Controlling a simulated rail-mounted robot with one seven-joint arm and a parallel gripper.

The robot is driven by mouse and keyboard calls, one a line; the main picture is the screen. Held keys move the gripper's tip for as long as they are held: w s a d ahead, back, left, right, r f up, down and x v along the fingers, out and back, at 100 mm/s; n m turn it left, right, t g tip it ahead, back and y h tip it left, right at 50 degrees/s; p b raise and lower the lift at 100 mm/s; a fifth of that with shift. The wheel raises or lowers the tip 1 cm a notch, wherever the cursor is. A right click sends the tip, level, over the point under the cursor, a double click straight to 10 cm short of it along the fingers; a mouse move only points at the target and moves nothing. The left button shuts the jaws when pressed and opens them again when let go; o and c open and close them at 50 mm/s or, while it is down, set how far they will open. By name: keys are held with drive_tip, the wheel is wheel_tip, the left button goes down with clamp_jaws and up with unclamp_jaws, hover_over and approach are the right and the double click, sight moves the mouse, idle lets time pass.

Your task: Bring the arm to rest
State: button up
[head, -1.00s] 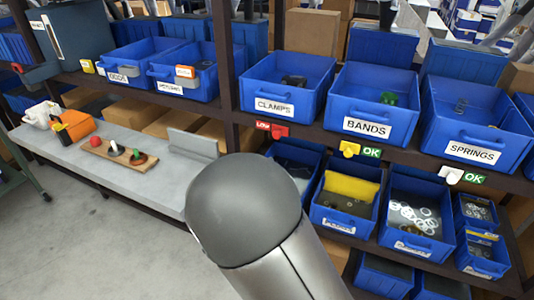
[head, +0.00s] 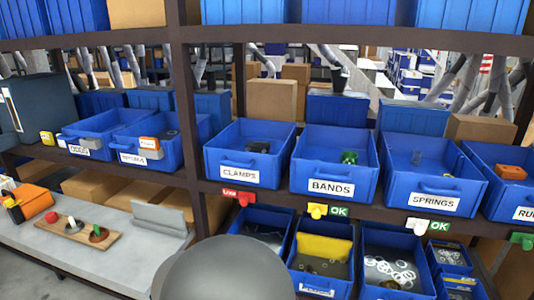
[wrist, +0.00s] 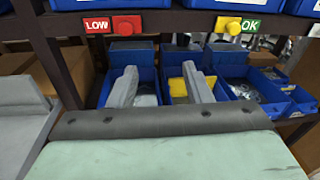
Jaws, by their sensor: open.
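My gripper (wrist: 160,90) shows in the wrist view with its two grey fingers well apart and nothing between them. It points toward the lower shelf of blue bins, below the red LOW marker (wrist: 127,25) and the yellow marker beside the OK label (wrist: 233,26). I cannot tell how far the fingertips are from the bins. In the head view a rounded grey part of my arm (head: 225,270) fills the bottom middle; the gripper itself is hidden there.
Blue bins labelled CLAMPS (head: 249,153), BANDS (head: 335,160) and SPRINGS (head: 434,172) stand on the upper shelf. A lower bin holds white rings (head: 390,268). A grey bench (head: 95,250) at left carries a wooden board (head: 81,236) and an orange box (head: 34,200).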

drive_tip(key=s+d+m+g+h, duration=0.1)
drive_tip(key=s+d+m+g, duration=0.3)
drive_tip(key=d, duration=0.4)
drive_tip(key=s+d+f+m+g+h, duration=0.1)
drive_tip(key=s+d+m+g+h, duration=0.1)
drive_tip(key=d+m+g, duration=0.35)
drive_tip(key=s+d+m+g+h, duration=0.1)
drive_tip(key=s+d+m+g, duration=0.15)
drive_tip(key=d+m, duration=0.55)
drive_tip(key=s+d+m+g+y, duration=0.1)
drive_tip(key=s+m+g+y, duration=0.1)
drive_tip(key=s+m+y, duration=0.3)
drive_tip(key=s+d+f+m+g+y, duration=0.1)
drive_tip(key=s+m+y, duration=0.4)
drive_tip(key=s+m, duration=0.5)
drive_tip(key=shift+s+d+f+m+g, duration=0.25)
drive_tip(key=shift+s+d+m+g, duration=0.15)
drive_tip(key=shift+s+d, duration=0.4)
